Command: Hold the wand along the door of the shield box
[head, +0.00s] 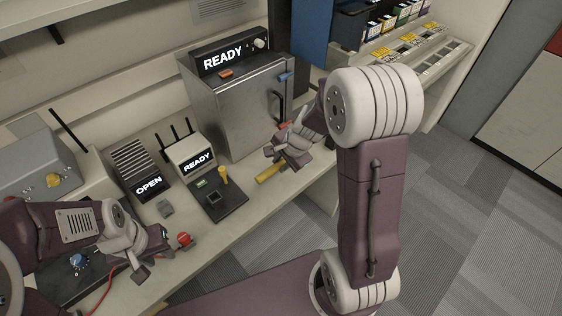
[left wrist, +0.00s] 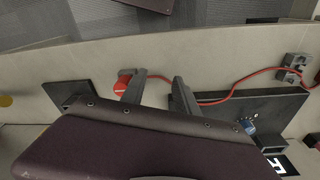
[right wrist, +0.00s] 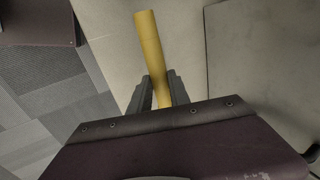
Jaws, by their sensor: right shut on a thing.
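The shield box (head: 232,113) is a grey metal box on the bench, with its door facing front and a dark handle (head: 277,106) at the door's right side. My right gripper (head: 278,160) is shut on a yellow wand (head: 266,174), in front of the box and apart from the door. The wand also shows in the right wrist view (right wrist: 150,42), sticking out between the fingers. Part of it is hidden by the gripper. My left gripper (head: 140,268) is open and empty over the bench's left part; its two fingers show apart in the left wrist view (left wrist: 158,88).
A READY display (head: 222,60) sits on the box. A READY unit with antennas (head: 190,155) and an OPEN unit (head: 135,165) stand to its left. A black pad (head: 232,196) with a yellow peg (head: 223,174) lies in front.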

